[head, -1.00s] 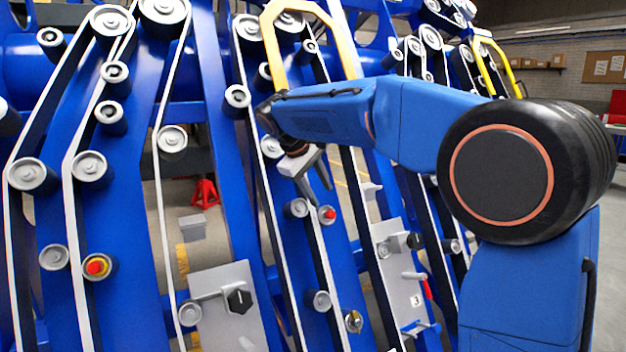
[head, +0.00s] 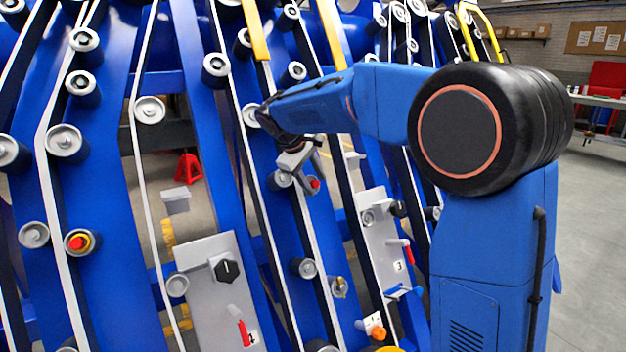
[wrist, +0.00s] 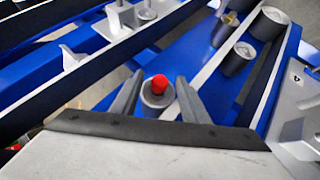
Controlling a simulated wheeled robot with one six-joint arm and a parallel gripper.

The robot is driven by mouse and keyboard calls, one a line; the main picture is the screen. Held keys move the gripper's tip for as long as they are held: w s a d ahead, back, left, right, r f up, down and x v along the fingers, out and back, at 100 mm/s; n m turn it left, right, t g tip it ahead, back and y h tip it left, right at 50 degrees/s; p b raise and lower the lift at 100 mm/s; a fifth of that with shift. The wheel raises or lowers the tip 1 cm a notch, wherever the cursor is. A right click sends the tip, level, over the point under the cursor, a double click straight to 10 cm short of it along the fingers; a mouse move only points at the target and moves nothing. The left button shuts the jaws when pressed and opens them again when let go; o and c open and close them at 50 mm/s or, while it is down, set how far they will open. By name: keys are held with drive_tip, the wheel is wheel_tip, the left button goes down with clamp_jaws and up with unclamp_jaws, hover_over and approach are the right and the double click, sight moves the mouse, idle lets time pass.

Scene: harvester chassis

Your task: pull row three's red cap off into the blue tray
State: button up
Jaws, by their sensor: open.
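The red cap (head: 314,183) sits on a grey round post on a blue row beam; it also shows in the wrist view (wrist: 159,84). My gripper (wrist: 160,80) is open, with one finger on each side of the cap and its post. In the wrist view, gaps show between the fingers and the red cap. In the head view my gripper (head: 306,170) is just above and left of the cap, partly hiding it. A small blue ledge (head: 405,292) sits low on the grey panel marked 3 (head: 374,225); I cannot tell if it is the blue tray.
Belts and grey rollers (head: 303,267) run close along the beams around my gripper. A grey panel with a black knob (head: 228,270) is at lower middle. An orange knob (head: 377,331) is low. Open floor lies right.

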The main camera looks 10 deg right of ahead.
clamp_jaws()
drive_tip(key=shift+s+r, duration=0.1)
drive_tip(key=shift+s+d+r, duration=0.25)
drive_tip(key=shift+s+r, duration=0.15)
drive_tip(key=shift+s, duration=0.3)
drive_tip(key=shift+s+d+r, duration=0.2)
drive_tip(key=shift+s+r, duration=0.2)
drive_tip(key=shift+s, duration=0.3)
